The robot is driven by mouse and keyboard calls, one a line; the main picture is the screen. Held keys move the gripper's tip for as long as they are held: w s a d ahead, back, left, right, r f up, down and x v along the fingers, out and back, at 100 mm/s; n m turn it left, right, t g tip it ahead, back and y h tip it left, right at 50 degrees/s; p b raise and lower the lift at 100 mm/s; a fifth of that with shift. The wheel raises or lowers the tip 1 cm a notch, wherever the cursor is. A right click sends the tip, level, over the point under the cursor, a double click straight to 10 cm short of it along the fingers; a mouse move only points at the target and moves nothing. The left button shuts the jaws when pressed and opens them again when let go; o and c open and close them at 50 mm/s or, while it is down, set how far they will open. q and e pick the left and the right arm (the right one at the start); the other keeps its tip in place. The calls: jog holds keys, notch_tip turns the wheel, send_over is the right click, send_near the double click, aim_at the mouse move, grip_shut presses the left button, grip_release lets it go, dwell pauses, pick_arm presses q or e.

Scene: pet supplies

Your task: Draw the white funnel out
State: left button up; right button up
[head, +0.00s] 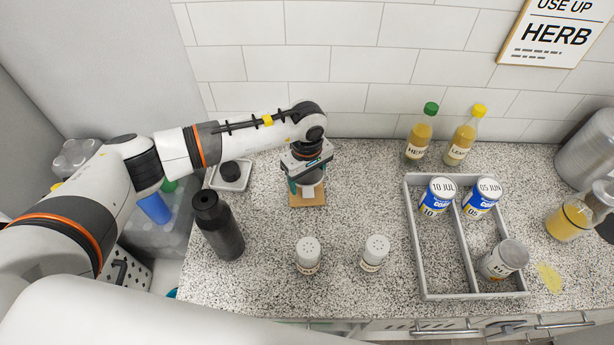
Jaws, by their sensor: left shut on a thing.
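My left gripper (307,182) reaches in from the left and points down near the back wall. My right gripper is not in view.
A black bottle (219,228) stands left of the gripper. Two white shakers (308,255) (375,252) stand in front. A grey divided tray (448,294) holds labelled cans on the right. Two yellow bottles (417,138) (463,141) stand behind it. The counter between gripper and tray is clear.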

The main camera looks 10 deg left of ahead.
pick_arm(q)
jog(key=shift+r+p, duration=1.4)
jog(key=shift+r, duration=1.6)
jog(key=shift+r, duration=0.1)
